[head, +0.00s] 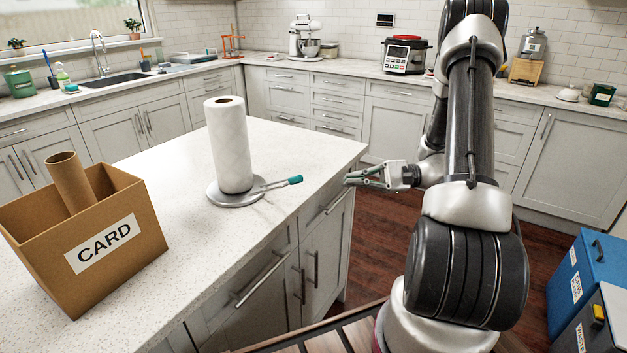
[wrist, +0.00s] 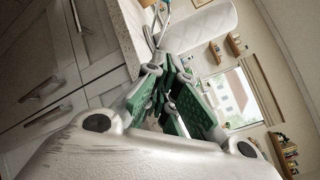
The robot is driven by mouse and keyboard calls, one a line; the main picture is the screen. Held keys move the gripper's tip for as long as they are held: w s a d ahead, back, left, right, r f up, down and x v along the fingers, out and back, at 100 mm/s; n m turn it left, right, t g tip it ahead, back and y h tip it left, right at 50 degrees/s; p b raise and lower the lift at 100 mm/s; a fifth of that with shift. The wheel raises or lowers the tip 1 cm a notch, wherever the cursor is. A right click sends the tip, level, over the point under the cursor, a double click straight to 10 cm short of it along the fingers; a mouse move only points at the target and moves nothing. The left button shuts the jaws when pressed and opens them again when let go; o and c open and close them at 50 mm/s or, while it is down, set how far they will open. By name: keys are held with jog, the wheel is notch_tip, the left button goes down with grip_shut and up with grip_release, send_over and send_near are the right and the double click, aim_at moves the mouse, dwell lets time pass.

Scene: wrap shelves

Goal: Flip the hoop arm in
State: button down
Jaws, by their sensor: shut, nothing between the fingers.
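A white paper towel roll (head: 229,145) stands upright on a round grey holder base (head: 221,197) on the island. The hoop arm (head: 270,184), a thin metal rod with a teal tip (head: 294,180), sticks out to the right from the base, low and away from the roll. My gripper (head: 349,180) is shut and empty, just off the island's right edge, to the right of the teal tip with a gap between. In the wrist view the gripper's green-padded fingers (wrist: 158,66) point toward the island edge, with the roll (wrist: 200,27) beyond them.
A cardboard box marked CARD (head: 105,250) holds a brown tube (head: 70,180) on the island's left. The island top (head: 210,275) is clear in front of the holder. Drawer handles (head: 336,200) stick out below its right edge. Blue and grey bins (head: 580,290) stand at right.

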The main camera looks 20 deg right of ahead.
send_near(283, 181)
jog(key=w+a+f, duration=0.1)
jog(key=w+f, duration=0.1)
jog(key=w, duration=0.1)
jog(key=shift+s+a+r, duration=0.15)
jog(key=shift+a+r, duration=0.1)
jog(key=shift+a, duration=0.3)
jog(key=shift+s+a+r, duration=0.15)
jog(key=shift+a+r, duration=0.05)
jog(key=shift+a, duration=0.3)
jog(key=shift+s+a+r, duration=0.15)
jog(key=shift+a+r, duration=0.1)
jog(key=shift+a, duration=0.3)
jog(key=shift+w+r+h, duration=0.1)
jog(key=shift+r+h, duration=0.2)
jog(key=shift+r, duration=0.05)
